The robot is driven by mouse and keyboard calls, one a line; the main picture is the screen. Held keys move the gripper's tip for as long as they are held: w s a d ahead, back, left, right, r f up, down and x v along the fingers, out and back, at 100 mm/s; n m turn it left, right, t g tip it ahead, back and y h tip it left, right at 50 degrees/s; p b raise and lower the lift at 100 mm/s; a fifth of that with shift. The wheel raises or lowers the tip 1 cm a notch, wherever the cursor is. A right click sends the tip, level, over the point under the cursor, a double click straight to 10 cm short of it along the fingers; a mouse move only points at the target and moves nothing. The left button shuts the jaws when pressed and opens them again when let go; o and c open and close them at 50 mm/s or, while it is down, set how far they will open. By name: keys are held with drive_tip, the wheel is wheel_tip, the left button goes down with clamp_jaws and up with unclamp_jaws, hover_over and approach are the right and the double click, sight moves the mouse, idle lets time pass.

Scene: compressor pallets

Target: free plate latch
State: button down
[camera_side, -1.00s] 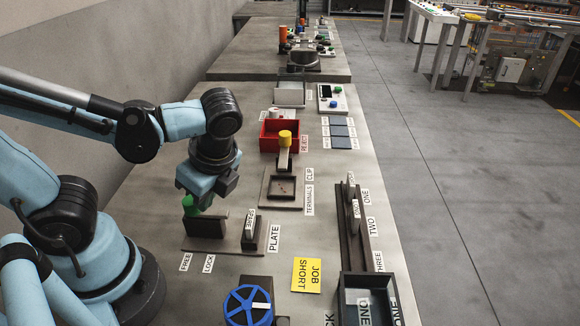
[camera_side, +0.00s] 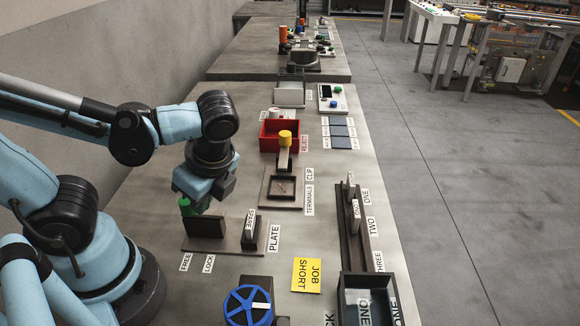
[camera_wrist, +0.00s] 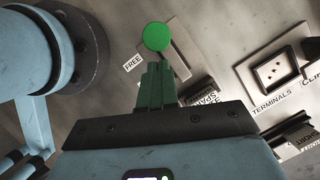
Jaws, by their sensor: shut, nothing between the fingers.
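The plate latch shows as a round green knob (camera_side: 186,206) at the plate fixture (camera_side: 225,247), above the FREE end of its labels. In the wrist view the green knob (camera_wrist: 157,37) lies just beyond my fingertips, close to the FREE label (camera_wrist: 132,63). My gripper (camera_side: 202,206) is shut and empty, pointing down beside the knob on its right. In the wrist view my gripper's dark green fingers (camera_wrist: 158,66) are together. I cannot tell whether they touch the knob. The latch's lower part is hidden.
A dark upright block (camera_side: 206,225) and the labelled spare holder (camera_side: 251,232) stand on the fixture. A blue handwheel (camera_side: 248,306) is in front, a terminals tray (camera_side: 283,188) and red reject bin (camera_side: 270,135) behind. A slotted rail (camera_side: 355,225) runs at the right.

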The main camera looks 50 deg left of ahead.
drive_tip(key=w+d+f+v, duration=0.1)
drive_tip(key=d+v, duration=0.1)
drive_tip(key=v, duration=0.9)
drive_tip(key=w+a+f+n+t+h, duration=0.4)
drive_tip(key=w+a+n+t, duration=0.2)
drive_tip(key=n, duration=0.8)
drive_tip(key=w+t, duration=0.2)
drive_tip(key=shift+a+f+t, duration=0.2)
drive_tip(key=shift+f+t, duration=0.05)
drive_tip(key=shift+t, duration=0.05)
